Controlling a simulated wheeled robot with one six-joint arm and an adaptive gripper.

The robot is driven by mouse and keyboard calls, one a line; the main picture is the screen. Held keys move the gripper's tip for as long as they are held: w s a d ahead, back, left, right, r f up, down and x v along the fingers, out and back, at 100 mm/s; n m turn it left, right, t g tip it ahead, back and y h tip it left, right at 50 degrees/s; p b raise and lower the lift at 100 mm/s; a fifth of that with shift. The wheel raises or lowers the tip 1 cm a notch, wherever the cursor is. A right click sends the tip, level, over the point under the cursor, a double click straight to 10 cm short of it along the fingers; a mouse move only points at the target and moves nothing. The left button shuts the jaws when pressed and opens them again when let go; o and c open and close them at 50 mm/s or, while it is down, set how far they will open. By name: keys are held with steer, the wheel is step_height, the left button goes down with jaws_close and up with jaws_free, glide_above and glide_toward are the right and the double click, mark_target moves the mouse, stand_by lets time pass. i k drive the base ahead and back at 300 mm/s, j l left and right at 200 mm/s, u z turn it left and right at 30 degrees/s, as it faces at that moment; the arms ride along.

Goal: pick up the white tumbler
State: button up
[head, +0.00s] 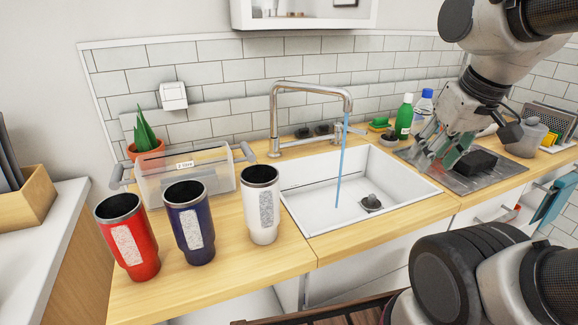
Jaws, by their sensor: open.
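The white tumbler (262,210) stands upright on the wooden counter, left of the sink, with a dark open top and a grey speckled panel on its side. A dark blue tumbler (190,222) and a red tumbler (127,237) stand to its left in a row. My gripper (436,152) is open at the right, over the metal drainer beside the sink. It is well away from the white tumbler, with the sink between them.
The white sink (310,198) has water running from a tall curved faucet (312,87). A clear plastic bin (186,183) and a potted plant (146,140) stand behind the tumblers. Green (404,118) and clear (423,108) bottles stand near my gripper. A cabinet hangs above.

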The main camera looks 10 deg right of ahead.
mark_target(260, 185)
steer(key=k+j+z, duration=0.1)
steer(key=j, duration=0.3)
steer(key=k+j, duration=0.35)
steer(key=k+j+z, duration=0.15)
steer(key=j, duration=0.3)
steer(key=k, duration=0.05)
